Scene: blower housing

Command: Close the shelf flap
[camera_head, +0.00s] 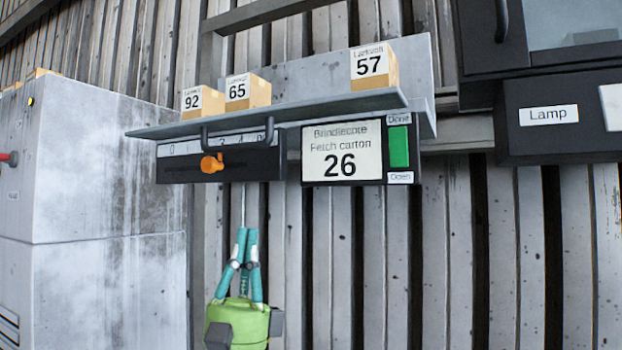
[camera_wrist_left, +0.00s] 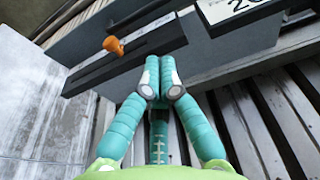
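The shelf flap appears to be the long grey board (camera_head: 300,112) sticking out from the wall, roughly level. A dark bar handle (camera_head: 238,135) hangs at its front edge. My left gripper (camera_head: 246,232) has teal fingers and a green body. It points up below the board and the slider panel, apart from both. In the left wrist view its fingertips (camera_wrist_left: 162,80) are together with nothing seen between them. The board also shows at the top of that view (camera_wrist_left: 125,28). My right gripper is in neither view.
Cartons 92 (camera_head: 203,102), 65 (camera_head: 247,92) and 57 (camera_head: 374,69) stand on the shelf. Below it are a slider panel with an orange knob (camera_head: 212,163) and a display (camera_head: 342,152) reading 26 beside a green button (camera_head: 399,147). A grey cabinet (camera_head: 105,170) stands left.

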